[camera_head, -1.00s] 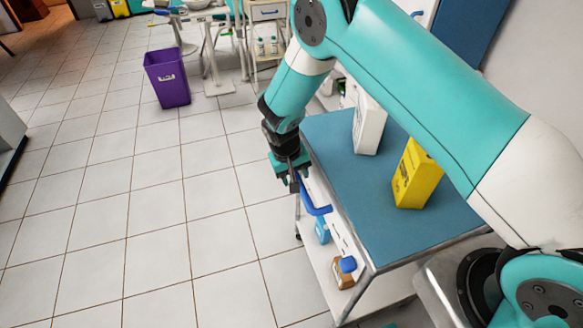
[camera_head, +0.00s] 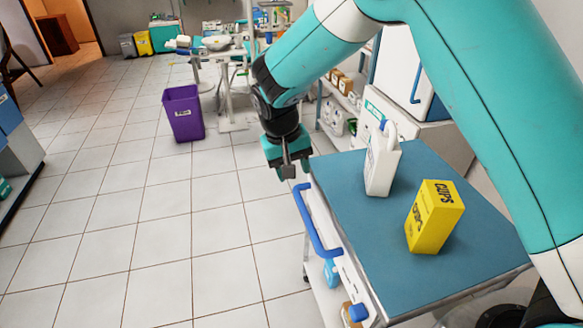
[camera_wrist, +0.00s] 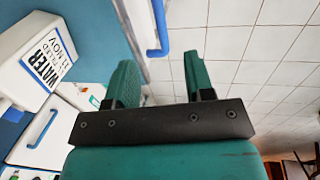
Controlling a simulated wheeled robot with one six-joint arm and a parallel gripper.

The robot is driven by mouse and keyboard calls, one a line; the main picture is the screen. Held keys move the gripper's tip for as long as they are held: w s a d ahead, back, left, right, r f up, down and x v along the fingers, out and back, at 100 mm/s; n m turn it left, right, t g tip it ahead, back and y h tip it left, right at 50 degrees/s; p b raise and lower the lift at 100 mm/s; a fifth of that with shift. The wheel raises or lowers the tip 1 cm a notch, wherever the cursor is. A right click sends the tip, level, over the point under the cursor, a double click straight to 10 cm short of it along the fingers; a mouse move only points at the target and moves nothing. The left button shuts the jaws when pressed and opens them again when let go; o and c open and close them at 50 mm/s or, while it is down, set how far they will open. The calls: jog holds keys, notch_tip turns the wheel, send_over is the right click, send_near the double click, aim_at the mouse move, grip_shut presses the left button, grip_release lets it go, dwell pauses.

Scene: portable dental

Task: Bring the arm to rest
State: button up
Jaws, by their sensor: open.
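My gripper (camera_head: 292,170) hangs from my teal arm just beyond the left edge of the blue-topped cart (camera_head: 345,215), above the floor and close to the blue cart handle (camera_head: 316,222). In the wrist view its two green fingers (camera_wrist: 160,80) stand apart with nothing between them, and tiled floor shows through the gap. The gripper touches nothing that I can see.
On the cart stand a white bottle (camera_head: 381,165) labelled WATER in the wrist view (camera_wrist: 40,55), and a yellow CUPS box (camera_head: 434,217). A purple bin (camera_head: 183,114) stands on the floor further back. Open tiled floor lies to the left.

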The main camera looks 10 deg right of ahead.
dwell(0.4)
jog(key=s+d+r+n+y+p, duration=0.1)
jog(key=s+r+n+y, duration=0.2)
jog(key=s+r, duration=0.7)
jog(key=s+d+r+n+y+p, duration=0.1)
jog(key=s+r+n+y+p, duration=0.1)
jog(key=s+r, duration=0.7)
jog(key=s+n+y, duration=0.1)
jog(key=s, duration=0.7)
jog(key=shift+s+d+r+n, duration=0.3)
jog(key=shift+s+r, duration=0.05)
jog(key=shift+s, duration=0.05)
dwell(0.6)
